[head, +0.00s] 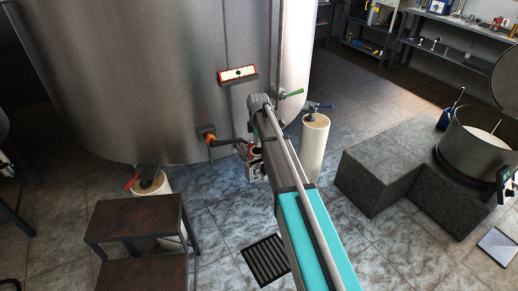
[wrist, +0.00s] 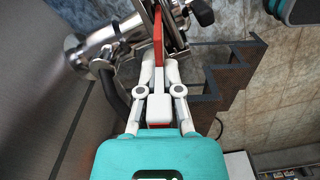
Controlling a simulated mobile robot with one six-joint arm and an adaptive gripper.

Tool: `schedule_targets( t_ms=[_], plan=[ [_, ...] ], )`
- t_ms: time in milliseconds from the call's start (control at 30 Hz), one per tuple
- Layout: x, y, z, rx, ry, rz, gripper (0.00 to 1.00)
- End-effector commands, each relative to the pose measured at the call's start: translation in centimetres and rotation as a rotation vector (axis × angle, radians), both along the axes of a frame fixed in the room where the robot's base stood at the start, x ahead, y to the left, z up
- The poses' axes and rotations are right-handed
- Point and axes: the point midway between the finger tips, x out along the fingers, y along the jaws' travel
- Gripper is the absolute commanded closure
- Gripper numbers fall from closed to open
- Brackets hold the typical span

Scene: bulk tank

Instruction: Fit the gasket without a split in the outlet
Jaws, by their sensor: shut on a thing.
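The large steel tank (head: 150,70) fills the left and middle of the head view. My gripper (head: 254,154) is low in front of the tank, close to its outlet fittings. In the wrist view my gripper (wrist: 158,80) is shut on a thin red piece, which looks like the gasket (wrist: 158,35) seen edge-on. I cannot tell from this angle whether it has a split. The steel outlet pipe (wrist: 98,47) and fittings lie right beside the gasket. I cannot tell whether the two touch.
An orange-ended valve (head: 210,138) is on the tank wall to the left. A white post (head: 313,145) stands to the right, near grey blocks (head: 385,165). A step stand (head: 135,215) is at the front left. A steel pot (head: 475,150) is at the right. A floor grate (head: 265,260) lies below.

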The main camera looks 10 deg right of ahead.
Motion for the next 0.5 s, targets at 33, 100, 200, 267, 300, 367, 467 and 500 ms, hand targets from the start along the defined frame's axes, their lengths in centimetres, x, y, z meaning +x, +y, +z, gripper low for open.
schedule_targets(
  t_ms=[33,100,200,267,300,367,467,500],
  plan=[
    [0.00,-0.01,-0.83,0.000,0.000,0.000,1.00],
    [0.00,-0.01,-1.21,0.000,0.000,0.000,1.00],
    [0.00,-0.01,-1.49,0.000,0.000,0.000,1.00],
    [-0.01,-0.01,-1.53,0.000,0.000,0.000,1.00],
    [-0.01,-0.01,-1.52,0.000,0.000,0.000,1.00],
    [-0.01,-0.01,-1.48,0.000,0.000,0.000,1.00],
    [-0.01,-0.01,-1.44,0.000,0.000,0.000,1.00],
    [-0.01,-0.01,-1.44,0.000,0.000,0.000,1.00]
  ],
)
